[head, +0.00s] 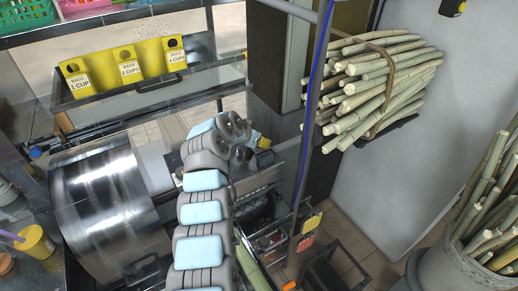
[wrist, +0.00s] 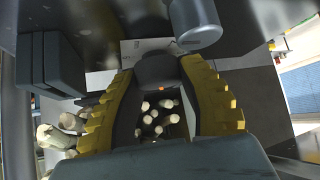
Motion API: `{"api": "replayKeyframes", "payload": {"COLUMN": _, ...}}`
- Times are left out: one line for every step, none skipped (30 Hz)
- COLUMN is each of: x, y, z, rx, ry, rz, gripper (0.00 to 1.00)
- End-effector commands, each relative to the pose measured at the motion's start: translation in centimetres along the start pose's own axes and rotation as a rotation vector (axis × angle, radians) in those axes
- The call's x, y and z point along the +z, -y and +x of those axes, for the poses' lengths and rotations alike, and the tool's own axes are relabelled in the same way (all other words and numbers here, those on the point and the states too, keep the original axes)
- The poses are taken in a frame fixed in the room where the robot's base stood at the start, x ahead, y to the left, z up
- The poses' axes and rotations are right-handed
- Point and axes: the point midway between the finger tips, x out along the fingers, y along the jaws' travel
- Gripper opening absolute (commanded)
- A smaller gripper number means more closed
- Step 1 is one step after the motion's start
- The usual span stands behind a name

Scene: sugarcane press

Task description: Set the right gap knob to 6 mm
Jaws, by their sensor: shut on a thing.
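In the wrist view a dark round knob (wrist: 157,68) with a small orange mark on its lower edge sits between the two yellow ridged fingers of my gripper (wrist: 157,76). The fingers are shut on its sides. I take it for the right gap knob. A pale plate lies behind it, but no gap reading is legible. In the head view my arm reaches to the press, and a bit of yellow at my gripper (head: 257,138) shows past the wrist. The knob is hidden there.
A grey cylinder (wrist: 196,22) hangs just above the knob, and a dark block (wrist: 52,65) is at left. In the head view a steel drum (head: 105,195), a blue-cabled post (head: 308,125) and a cane bundle (head: 378,88) surround the arm.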

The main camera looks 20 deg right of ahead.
Motion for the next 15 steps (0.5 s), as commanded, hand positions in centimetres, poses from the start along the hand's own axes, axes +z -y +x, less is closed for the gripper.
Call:
{"api": "replayKeyframes", "payload": {"x": 0.6, "y": -0.08, "z": 0.63, "rx": 0.012, "ry": 0.005, "rz": 0.013, "gripper": 0.04}}
{"api": "replayKeyframes", "payload": {"x": 0.6, "y": -0.03, "z": 0.59, "rx": 0.019, "ry": 0.006, "rz": 0.02, "gripper": 0.04}}
{"api": "replayKeyframes", "payload": {"x": 0.56, "y": 0.05, "z": 0.52, "rx": 0.027, "ry": 0.005, "rz": 0.028, "gripper": 0.04}}
{"api": "replayKeyframes", "payload": {"x": 0.48, "y": 0.01, "z": 0.52, "rx": 0.034, "ry": 0.005, "rz": 0.037, "gripper": 0.04}}
{"api": "replayKeyframes", "payload": {"x": 0.45, "y": 0.0, "z": 0.51, "rx": 0.04, "ry": 0.004, "rz": 0.043, "gripper": 0.04}}
{"api": "replayKeyframes", "payload": {"x": 0.47, "y": 0.07, "z": 0.47, "rx": 0.048, "ry": 0.004, "rz": 0.051, "gripper": 0.04}}
{"api": "replayKeyframes", "payload": {"x": 0.49, "y": 0.04, "z": 0.49, "rx": 0.055, "ry": 0.005, "rz": 0.058, "gripper": 0.04}}
{"api": "replayKeyframes", "payload": {"x": 0.46, "y": -0.03, "z": 0.51, "rx": 0.063, "ry": 0.004, "rz": 0.063, "gripper": 0.04}}
{"api": "replayKeyframes", "payload": {"x": 0.52, "y": -0.02, "z": 0.5, "rx": 0.071, "ry": 0.006, "rz": 0.072, "gripper": 0.04}}
{"api": "replayKeyframes", "payload": {"x": 0.5, "y": -0.02, "z": 0.48, "rx": 0.077, "ry": 0.005, "rz": 0.077, "gripper": 0.04}}
{"api": "replayKeyframes", "payload": {"x": 0.48, "y": -0.03, "z": 0.46, "rx": 0.083, "ry": 0.006, "rz": 0.082, "gripper": 0.04}}
{"api": "replayKeyframes", "payload": {"x": 0.44, "y": -0.03, "z": 0.42, "rx": 0.09, "ry": 0.006, "rz": 0.091, "gripper": 0.04}}
{"api": "replayKeyframes", "payload": {"x": 0.38, "y": -0.04, "z": 0.4, "rx": 0.095, "ry": 0.005, "rz": 0.095, "gripper": 0.04}}
{"api": "replayKeyframes", "payload": {"x": 0.35, "y": -0.02, "z": 0.37, "rx": 0.099, "ry": 0.005, "rz": 0.1, "gripper": 0.04}}
{"api": "replayKeyframes", "payload": {"x": 0.39, "y": 0.03, "z": 0.35, "rx": 0.104, "ry": 0.006, "rz": 0.106, "gripper": 0.04}}
